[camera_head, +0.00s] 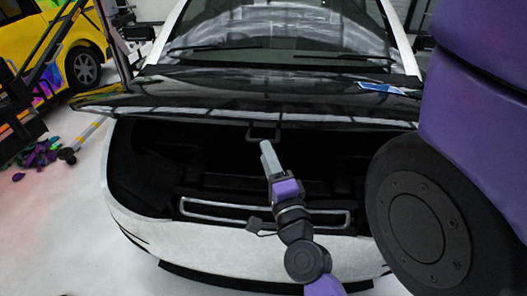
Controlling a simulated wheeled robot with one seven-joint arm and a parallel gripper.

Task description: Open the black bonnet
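The black bonnet (210,97) of the white car is partly raised, its front edge standing clear of the dark front compartment (220,160). A small latch loop (262,132) hangs under the middle of that edge. My gripper (266,147) is just below the loop, pointing up at the bonnet's underside. I cannot tell if it touches the loop. Its fingers look close together from this side, and nothing is clearly seen between them.
The white front bumper (200,250) lies below the compartment. A blue and white card or cloth (383,88) lies on the bonnet's right side. A yellow vehicle (85,35) and a dark stand (25,100) are at the left. Grey floor is open at the lower left.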

